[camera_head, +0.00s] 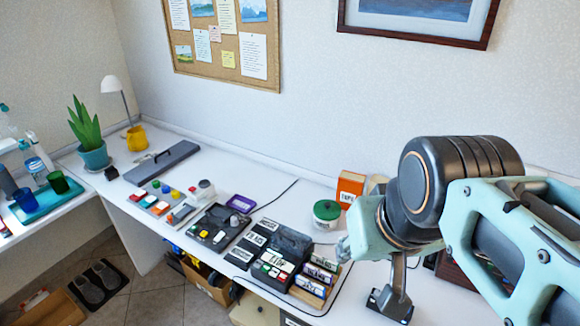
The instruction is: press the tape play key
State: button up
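A dark tape machine (288,245) stands on the white desk, right of the middle of its row of devices. A small block of coloured keys (274,266) with green, red and white caps is at its front. The key markings are too small to read, so I cannot tell which is the play key. My arm comes in from the right, and its pale green end is to the right of the machine, apart from the keys in the picture.
Labelled cassettes (316,276) stand right beside the machine. Behind are a green round tin (326,213) and an orange box (350,187). Left are a black keyed device (217,230), a tray of coloured buttons (160,198) and a long grey case (161,163). Cables cross the desk.

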aim_at(266, 268)
jog(key=l+u, duration=0.1)
jog(key=u, duration=0.3)
jog(key=k+l+u, duration=0.25)
jog(key=l, duration=0.2)
jog(key=k+l+u, duration=0.2)
jog(key=k+l, duration=0.15)
